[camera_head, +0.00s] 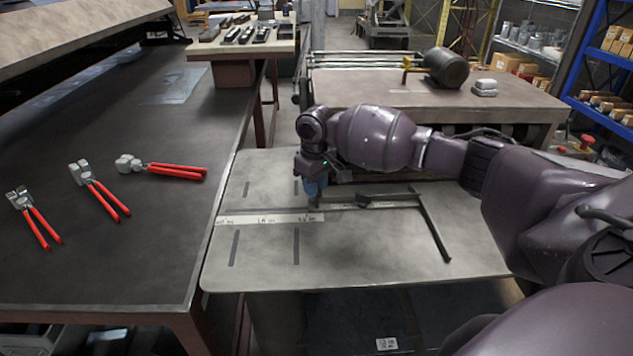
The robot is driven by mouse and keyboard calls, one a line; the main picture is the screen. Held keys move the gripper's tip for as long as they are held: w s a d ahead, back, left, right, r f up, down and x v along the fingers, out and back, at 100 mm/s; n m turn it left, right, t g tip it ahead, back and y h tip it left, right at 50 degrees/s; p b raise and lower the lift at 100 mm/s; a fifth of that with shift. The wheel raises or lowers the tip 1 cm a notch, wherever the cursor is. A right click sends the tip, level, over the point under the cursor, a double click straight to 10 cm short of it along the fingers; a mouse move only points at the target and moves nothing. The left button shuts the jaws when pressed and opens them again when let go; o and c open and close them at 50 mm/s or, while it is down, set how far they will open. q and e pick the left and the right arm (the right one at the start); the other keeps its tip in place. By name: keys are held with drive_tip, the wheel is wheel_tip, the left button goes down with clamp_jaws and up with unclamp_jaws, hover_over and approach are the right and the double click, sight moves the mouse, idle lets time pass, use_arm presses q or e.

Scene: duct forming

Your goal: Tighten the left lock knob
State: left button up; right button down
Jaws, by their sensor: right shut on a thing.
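My right gripper (315,190) reaches in from the right and points down at the left end of a dark straight bar (395,202) on the grey table. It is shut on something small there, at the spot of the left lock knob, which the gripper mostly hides. A bit of blue shows at its fingertips. A second dark knob (362,202) sits on the bar to the right of the gripper. A dark angled arm (432,228) runs from the bar's right end toward the front. My left gripper is not in view.
A marked pale strip (270,219) and dark slots lie on the grey table (330,265). Red-handled pliers (178,170) and two similar tools lie on the dark bench (130,250) at left. The grey table's front is clear.

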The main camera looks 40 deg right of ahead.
drive_tip(key=shift+s+a+f, duration=0.1)
drive_tip(key=shift+s+f, duration=0.1)
drive_tip(key=shift+f, duration=0.25)
drive_tip(key=shift+s+f, duration=0.2)
drive_tip(key=shift+f, duration=0.25)
drive_tip(key=c, duration=1.3)
unclamp_jaws()
drive_tip(key=shift+o, duration=1.3)
drive_tip(key=shift+w+f, duration=0.1)
drive_tip(key=shift+f, duration=0.05)
drive_tip(key=shift+o, duration=0.9)
drive_tip(key=shift+w, duration=0.15)
drive_tip(key=shift+r, duration=0.5)
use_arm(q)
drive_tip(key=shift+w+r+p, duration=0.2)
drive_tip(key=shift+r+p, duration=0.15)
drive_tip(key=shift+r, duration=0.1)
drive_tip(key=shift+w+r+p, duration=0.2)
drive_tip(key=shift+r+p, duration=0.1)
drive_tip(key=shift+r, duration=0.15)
use_arm(e)
wheel_tip(320, 180, up, 10)
drive_tip(key=shift+r, duration=0.25)
